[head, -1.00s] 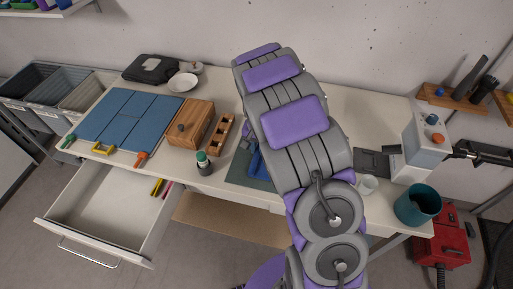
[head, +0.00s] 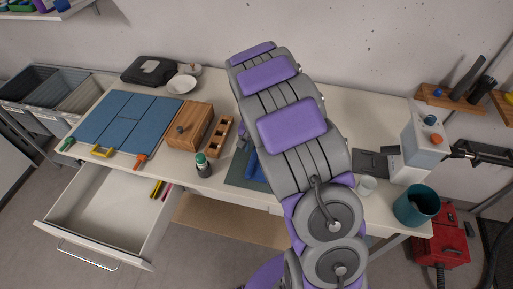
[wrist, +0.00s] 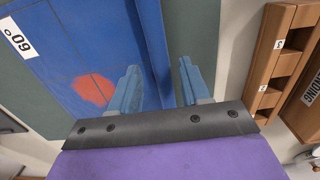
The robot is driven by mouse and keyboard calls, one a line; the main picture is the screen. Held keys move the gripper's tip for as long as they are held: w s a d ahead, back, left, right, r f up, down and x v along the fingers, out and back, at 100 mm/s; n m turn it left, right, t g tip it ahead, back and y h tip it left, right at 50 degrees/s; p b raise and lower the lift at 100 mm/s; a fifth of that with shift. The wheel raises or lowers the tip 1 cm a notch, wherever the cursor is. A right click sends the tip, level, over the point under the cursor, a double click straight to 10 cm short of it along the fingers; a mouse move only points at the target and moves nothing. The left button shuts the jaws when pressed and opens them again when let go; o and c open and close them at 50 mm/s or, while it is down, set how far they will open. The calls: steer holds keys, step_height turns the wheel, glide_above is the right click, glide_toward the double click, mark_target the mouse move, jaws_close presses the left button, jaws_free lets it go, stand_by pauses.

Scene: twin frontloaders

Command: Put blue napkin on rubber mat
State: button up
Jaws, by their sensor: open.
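The blue napkin (wrist: 85,55) fills the upper left of the wrist view, with a red-orange spot and a white numbered label on it. It lies over the grey-green rubber mat (wrist: 32,92), which shows around it. In the head view a strip of the blue napkin (head: 253,167) and the left part of the mat (head: 237,172) show beside my arm, which hides the rest. My gripper (wrist: 158,82) is open close over the napkin's right edge. A blue strip of the napkin's edge shows between the fingers; I cannot tell whether they touch it.
A slotted wooden block (head: 219,137) and a green-capped bottle (head: 203,166) stand left of the mat. A wooden box (head: 190,126) and blue panels (head: 125,118) are farther left. An open drawer (head: 105,215) juts out at the front left. A teal bin (head: 416,206) is at the right.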

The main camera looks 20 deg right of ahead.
steer(key=r, duration=0.2)
steer(key=a+r+p, duration=0.1)
steer(key=r, duration=0.2)
steer(key=shift+a+r, duration=0.1)
steer(key=shift+a, duration=0.05)
steer(key=s+r+n, duration=0.1)
steer(key=s+r, duration=0.7)
steer(key=r, duration=0.3)
steer(key=s+a+r+n+g, duration=0.1)
steer(key=s+a+r+n, duration=0.1)
steer(key=s, duration=1.2)
steer(key=s+a+r+n, duration=0.2)
steer(key=s+a+n, duration=0.1)
steer(key=s, duration=1.1)
steer(key=shift+a+n+g+p, duration=0.25)
steer(key=shift+n+g+p, duration=0.1)
steer(key=shift+n+g, duration=0.05)
steer(key=shift+d+r, duration=0.1)
steer(key=shift+d, duration=0.1)
steer(key=shift+a, duration=0.25)
